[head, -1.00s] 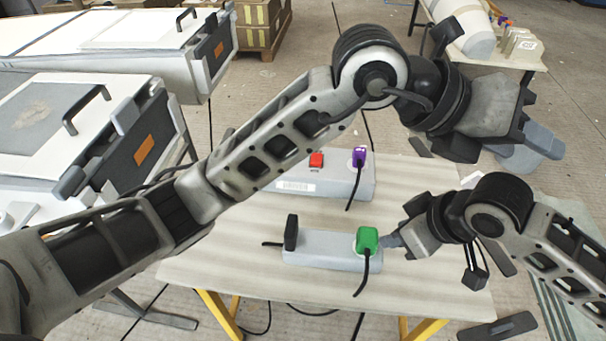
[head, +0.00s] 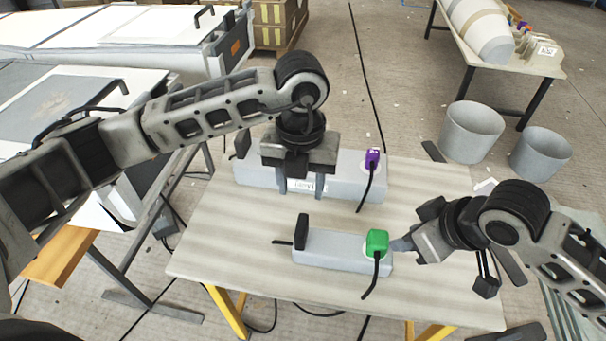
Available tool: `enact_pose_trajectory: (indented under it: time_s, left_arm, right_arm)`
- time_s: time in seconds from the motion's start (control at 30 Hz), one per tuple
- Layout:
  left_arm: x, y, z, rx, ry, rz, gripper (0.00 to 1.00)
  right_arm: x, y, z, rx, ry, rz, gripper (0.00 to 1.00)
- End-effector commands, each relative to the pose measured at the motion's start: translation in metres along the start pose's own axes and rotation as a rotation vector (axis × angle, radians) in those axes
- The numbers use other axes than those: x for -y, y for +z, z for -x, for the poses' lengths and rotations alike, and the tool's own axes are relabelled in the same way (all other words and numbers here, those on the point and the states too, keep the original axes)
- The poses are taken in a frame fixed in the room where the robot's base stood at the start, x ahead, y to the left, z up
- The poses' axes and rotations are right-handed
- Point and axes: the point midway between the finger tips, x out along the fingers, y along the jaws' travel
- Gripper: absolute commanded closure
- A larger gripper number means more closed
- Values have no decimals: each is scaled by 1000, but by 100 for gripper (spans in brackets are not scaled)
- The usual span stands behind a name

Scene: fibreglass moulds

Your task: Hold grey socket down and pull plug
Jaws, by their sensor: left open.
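A grey socket strip (head: 328,252) lies on the table, with a green plug (head: 377,242) at its right end and a black upright piece (head: 302,231) at its left end. A second grey socket strip (head: 345,186) lies behind it, with a purple plug (head: 372,158). My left gripper (head: 302,192) is open, fingers pointing down, in front of or over the rear strip, hiding part of it. I cannot tell whether it touches. My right gripper (head: 399,244) is at the right side of the green plug; the plug hides its fingertips.
The table (head: 230,235) has free room left of and between the strips. Black cords hang from both plugs. Two grey buckets (head: 472,132) stand on the floor behind right. Large mould cases (head: 150,40) stand at the left.

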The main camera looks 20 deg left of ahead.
Motion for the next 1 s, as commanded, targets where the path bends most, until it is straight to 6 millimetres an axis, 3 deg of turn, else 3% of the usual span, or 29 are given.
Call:
enact_pose_trajectory:
  time_s: [0.6,0.8,1.0]
  left_arm:
    - [1,-1,-118,-2,-1,-3,55]
    - [1,0,-138,0,-2,-4,55]
    - [1,0,-143,1,-2,-4,55]
  right_arm:
    - [0,0,0,0,0,0,64]
    - [0,0,0,0,0,0,64]
    - [0,0,0,0,0,0,64]
